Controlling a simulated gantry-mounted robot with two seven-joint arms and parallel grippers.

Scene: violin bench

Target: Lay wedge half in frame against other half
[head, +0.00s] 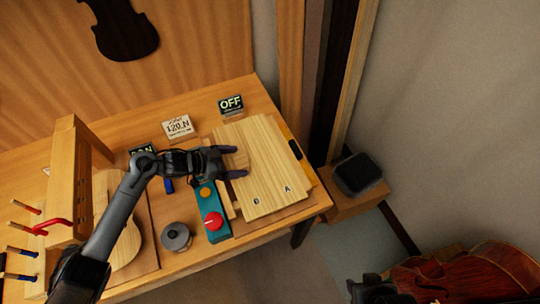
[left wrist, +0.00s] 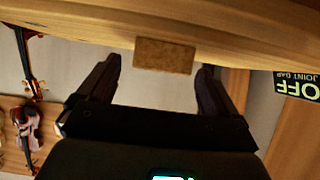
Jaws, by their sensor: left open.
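Two pale wooden wedge halves lie side by side on the bench in the head view, half B (head: 247,187) and half A (head: 280,160). They look close together along their length; I cannot tell whether they touch. The frame's edge (head: 307,172) shows along their right side. My left gripper (head: 238,162) is open at the left edge of half B, its fingers either side of a small tan block (head: 236,158). In the left wrist view a brown block (left wrist: 165,56) sits between the open fingers, below a wooden edge (left wrist: 110,28). My right gripper is not in view.
A teal control box (head: 212,212) with a red button and a grey round knob (head: 176,236) stand left of the halves. An OFF display (head: 230,104) and a white sign (head: 177,127) stand behind. A wooden rack (head: 70,170) is at left.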

